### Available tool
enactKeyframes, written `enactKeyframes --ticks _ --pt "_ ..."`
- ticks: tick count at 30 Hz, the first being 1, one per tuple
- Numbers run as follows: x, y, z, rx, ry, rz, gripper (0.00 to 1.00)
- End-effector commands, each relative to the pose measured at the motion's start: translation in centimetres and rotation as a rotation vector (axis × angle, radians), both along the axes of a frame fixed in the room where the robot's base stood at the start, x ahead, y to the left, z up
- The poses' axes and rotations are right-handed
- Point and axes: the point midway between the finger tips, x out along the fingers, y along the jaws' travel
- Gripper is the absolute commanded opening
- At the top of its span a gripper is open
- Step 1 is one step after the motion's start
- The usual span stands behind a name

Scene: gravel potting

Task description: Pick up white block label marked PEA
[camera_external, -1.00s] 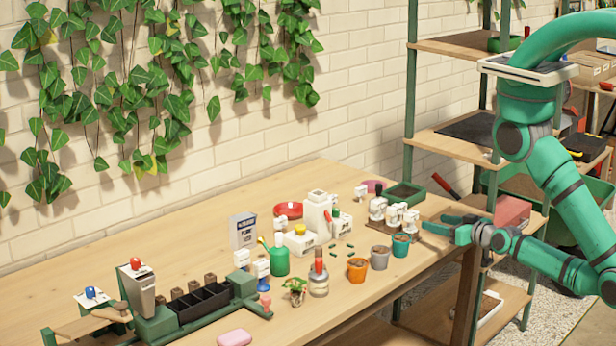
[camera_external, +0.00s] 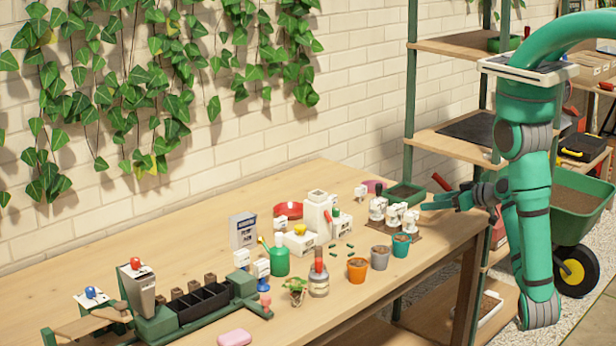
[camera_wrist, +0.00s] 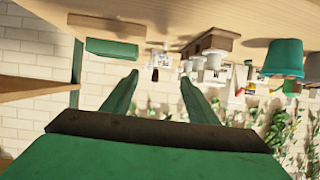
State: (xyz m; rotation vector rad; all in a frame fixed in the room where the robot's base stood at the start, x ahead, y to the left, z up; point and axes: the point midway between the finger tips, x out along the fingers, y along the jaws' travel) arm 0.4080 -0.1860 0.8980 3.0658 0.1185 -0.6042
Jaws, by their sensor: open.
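Several white block labels stand near the table's right end. Three, including a white block (camera_external: 410,221), are on a small brown tray (camera_external: 388,231), and one white block (camera_external: 361,192) stands behind them. No PEA marking is readable, so I cannot tell which block bears it. My gripper (camera_external: 430,203) is open and empty, to the right of the tray and pointing left. In the wrist view, which shows the table upside down, the open fingers (camera_wrist: 159,78) have a small printed white block (camera_wrist: 162,60) beyond them, with a gap between.
Teal, grey and orange pots, such as the teal pot (camera_external: 401,245), stand in front of the tray. A dark green tray (camera_external: 405,192) lies behind. A tall white container (camera_external: 317,212) and a green bottle (camera_external: 280,261) stand further left. A shelf rack is behind.

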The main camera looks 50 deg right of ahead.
Motion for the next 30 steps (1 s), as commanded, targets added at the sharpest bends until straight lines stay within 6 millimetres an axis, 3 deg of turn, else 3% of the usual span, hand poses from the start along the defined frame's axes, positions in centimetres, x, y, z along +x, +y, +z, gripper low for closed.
enactKeyframes --ticks 9,20,30 --pt "3.8 0.4 -1.6 0.000 0.002 0.006 0.53" --pt "5.9 0.7 -2.4 0.000 0.003 0.005 0.53" --pt "9.7 1.4 -3.9 0.001 0.004 0.005 0.53"
